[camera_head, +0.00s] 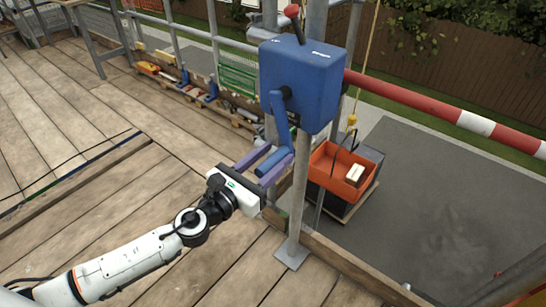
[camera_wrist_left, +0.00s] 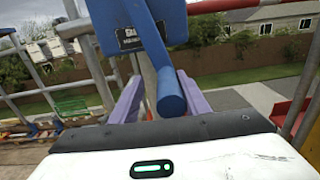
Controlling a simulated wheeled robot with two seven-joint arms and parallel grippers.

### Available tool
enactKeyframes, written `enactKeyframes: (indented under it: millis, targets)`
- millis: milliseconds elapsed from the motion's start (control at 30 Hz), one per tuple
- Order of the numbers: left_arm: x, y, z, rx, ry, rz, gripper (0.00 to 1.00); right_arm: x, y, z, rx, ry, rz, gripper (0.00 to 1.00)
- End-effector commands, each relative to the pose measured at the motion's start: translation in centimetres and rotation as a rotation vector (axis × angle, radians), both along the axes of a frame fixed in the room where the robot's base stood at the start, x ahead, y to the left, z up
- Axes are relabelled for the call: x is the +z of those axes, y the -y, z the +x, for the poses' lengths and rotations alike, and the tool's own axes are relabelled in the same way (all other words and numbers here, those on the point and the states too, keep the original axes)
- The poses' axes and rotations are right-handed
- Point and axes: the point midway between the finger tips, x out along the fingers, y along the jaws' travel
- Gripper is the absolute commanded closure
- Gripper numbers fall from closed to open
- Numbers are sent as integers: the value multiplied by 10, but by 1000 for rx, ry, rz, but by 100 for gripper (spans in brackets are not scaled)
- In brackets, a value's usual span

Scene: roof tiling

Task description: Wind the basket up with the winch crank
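The blue winch housing (camera_head: 300,80) is fixed to a grey post at the deck edge. Its blue crank arm (camera_head: 281,115) points down and ends in a blue cylindrical handle (camera_head: 272,162). My left gripper (camera_head: 262,165) has its purple fingers spread on both sides of this handle. In the left wrist view the handle (camera_wrist_left: 171,98) lies between the fingers, nearer the right one, with a clear gap on the left. The orange basket (camera_head: 325,178) holds a pale block (camera_head: 355,172) and is below, beyond the deck edge, under a yellow hook (camera_head: 351,122). My right gripper is out of view.
A red and white rail (camera_head: 430,105) runs right from the post. A dark crate on a pallet (camera_head: 345,212) is by the basket. Tools and crates (camera_head: 185,85) line the far deck edge. The plank deck (camera_head: 110,150) is mostly clear.

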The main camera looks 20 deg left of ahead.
Motion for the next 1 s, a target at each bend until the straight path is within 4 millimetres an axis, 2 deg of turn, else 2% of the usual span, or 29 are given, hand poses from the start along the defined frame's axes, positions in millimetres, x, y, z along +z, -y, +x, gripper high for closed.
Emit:
enactKeyframes:
  millis: [267, 700, 1000]
  targets:
    - [-2, -3, -8, 0, -2, 0, 58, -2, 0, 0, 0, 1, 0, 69]
    - [-4, -29, -79, -1, -4, 1, 58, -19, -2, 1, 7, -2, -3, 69]
    - [0, -35, -97, 0, 0, -1, 58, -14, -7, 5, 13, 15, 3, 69]
